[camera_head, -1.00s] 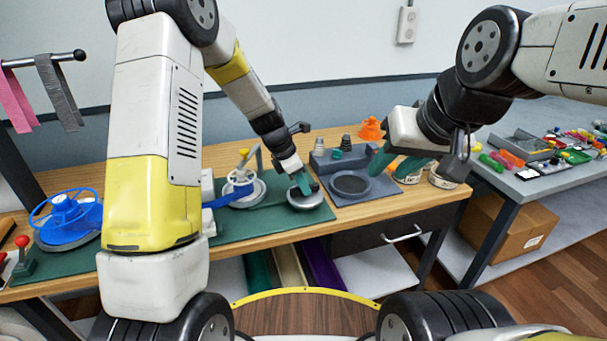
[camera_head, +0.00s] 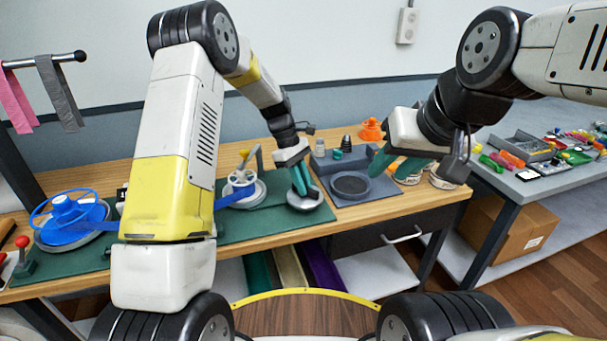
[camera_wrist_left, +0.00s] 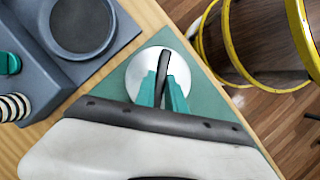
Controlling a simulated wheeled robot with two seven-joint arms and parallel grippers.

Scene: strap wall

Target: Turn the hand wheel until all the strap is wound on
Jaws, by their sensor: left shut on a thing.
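A round silver-grey wheel (camera_head: 322,207) sits on the green mat at the bench's front edge. In the left wrist view it is a silver disc (camera_wrist_left: 135,75) with a dark bar (camera_wrist_left: 167,58) across it. My left gripper (camera_head: 303,192) points down onto the wheel, its green fingers (camera_wrist_left: 164,82) closed on the dark bar. Blue strap (camera_head: 228,200) runs between a white guide roller (camera_head: 240,179) and the left, partly hidden by my left arm. A blue spool (camera_head: 70,212) with a ringed top stands at the left.
A grey fixture block (camera_head: 352,185) with a round dark recess stands just right of the wheel. An orange part (camera_head: 371,129) sits behind it. A red-knobbed lever (camera_head: 22,246) is at far left. A side table (camera_head: 560,185) holds small coloured parts.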

